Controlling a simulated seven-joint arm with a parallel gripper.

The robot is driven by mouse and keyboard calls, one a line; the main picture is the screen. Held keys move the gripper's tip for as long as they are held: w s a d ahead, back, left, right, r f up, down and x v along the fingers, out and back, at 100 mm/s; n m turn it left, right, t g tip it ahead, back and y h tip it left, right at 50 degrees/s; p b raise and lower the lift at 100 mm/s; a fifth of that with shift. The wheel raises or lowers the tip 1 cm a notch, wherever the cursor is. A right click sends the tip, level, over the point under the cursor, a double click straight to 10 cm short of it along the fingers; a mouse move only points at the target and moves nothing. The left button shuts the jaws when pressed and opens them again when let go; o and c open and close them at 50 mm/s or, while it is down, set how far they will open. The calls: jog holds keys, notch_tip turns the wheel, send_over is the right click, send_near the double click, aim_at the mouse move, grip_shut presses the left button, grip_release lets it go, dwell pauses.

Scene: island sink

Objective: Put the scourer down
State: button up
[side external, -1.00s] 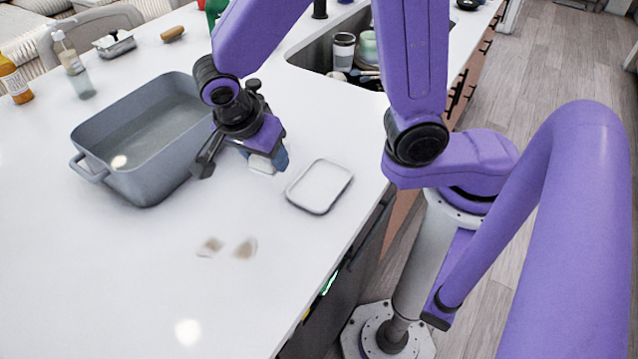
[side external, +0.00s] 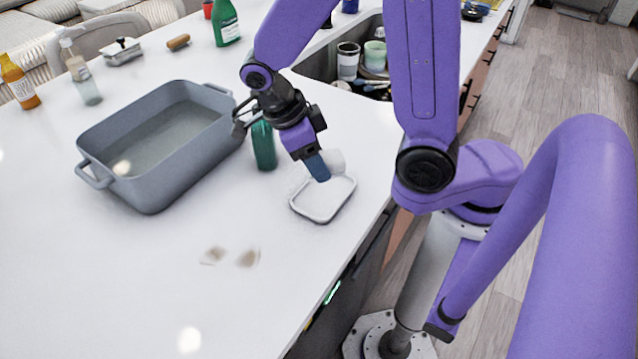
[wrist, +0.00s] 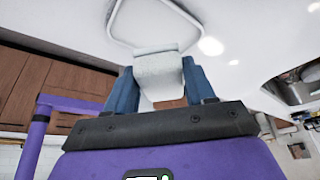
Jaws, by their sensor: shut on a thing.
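My gripper (side external: 318,166) is shut on the scourer (side external: 336,158), a small white block. In the wrist view the scourer (wrist: 160,68) sits between the two blue fingers. The tray's rim (wrist: 112,22) also shows past the scourer in the wrist view. I cannot tell whether the scourer touches the tray.
A grey basin (side external: 150,193) with water stands left of my gripper. A green bottle (side external: 264,147) stands close beside my gripper. The sink (side external: 322,66), with cups and utensils, is behind. Brownish marks (side external: 230,256) lie on the counter in front, which is otherwise clear.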

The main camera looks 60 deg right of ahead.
jog(key=shift+f, duration=2.8)
jog(key=o, duration=1.1)
